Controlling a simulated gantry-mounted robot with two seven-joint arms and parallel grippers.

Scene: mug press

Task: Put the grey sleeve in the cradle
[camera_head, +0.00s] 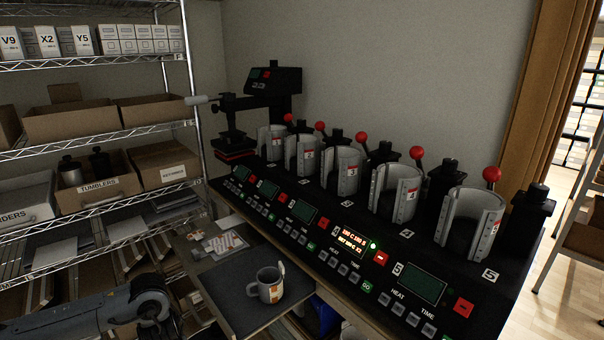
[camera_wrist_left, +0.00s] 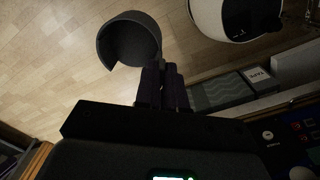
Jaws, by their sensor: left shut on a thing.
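In the left wrist view, my left gripper (camera_wrist_left: 163,85) is shut on the grey sleeve (camera_wrist_left: 128,40), a dark C-shaped band with a gap in its wall. The fingers pinch its edge and it hangs clear above the wooden floor. The sleeve does not show in the head view, where only my left arm shows at the lower left. Several cradles stand on the black press bench. My right gripper is not in view.
A grey mug (camera_head: 268,287) with an orange print stands on the dark mat (camera_head: 235,312). Red-knobbed levers (camera_head: 417,153) rise behind the cradles. Cradle 4's display (camera_head: 357,238) is lit. A wire shelf (camera_head: 90,140) with boxes fills the left side.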

